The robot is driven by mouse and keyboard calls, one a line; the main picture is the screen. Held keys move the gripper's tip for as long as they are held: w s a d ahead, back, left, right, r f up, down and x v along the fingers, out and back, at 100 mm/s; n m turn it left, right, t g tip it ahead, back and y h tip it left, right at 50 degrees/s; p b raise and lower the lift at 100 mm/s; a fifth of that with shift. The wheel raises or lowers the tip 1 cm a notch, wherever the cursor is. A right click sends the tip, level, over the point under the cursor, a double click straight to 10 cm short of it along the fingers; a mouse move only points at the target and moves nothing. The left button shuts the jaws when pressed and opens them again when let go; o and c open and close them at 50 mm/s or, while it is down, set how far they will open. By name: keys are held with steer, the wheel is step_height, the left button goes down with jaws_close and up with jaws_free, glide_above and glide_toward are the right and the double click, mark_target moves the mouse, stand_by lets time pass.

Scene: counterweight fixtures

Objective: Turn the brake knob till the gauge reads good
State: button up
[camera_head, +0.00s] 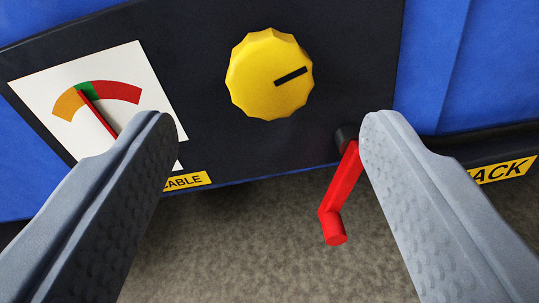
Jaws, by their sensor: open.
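A yellow scalloped knob (268,75) with a black pointer bar sits on a dark panel; the bar points right and slightly up. A white gauge (120,70) with an orange, green and red arc is at the left. Its red needle (97,112) points up and left, with its tip at the narrow green band, close to the orange side. My gripper (268,121) is open and empty. Its grey fingers stand apart, left and right, with tips lower in the picture than most of the knob and not touching it. The left finger hides the gauge's lower part.
A red crank handle (340,195) hangs below the panel (350,60), close beside my right finger in the picture. Yellow labels, partly hidden, read "CABLE" (188,181) and "ACK" (503,170). Blue body panels (490,60) flank the dark panel. Grey floor (250,250) shows below.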

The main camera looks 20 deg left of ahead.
steer(key=v, duration=1.1)
steer(key=shift+s, duration=0.2)
steer(key=shift+w, duration=0.1)
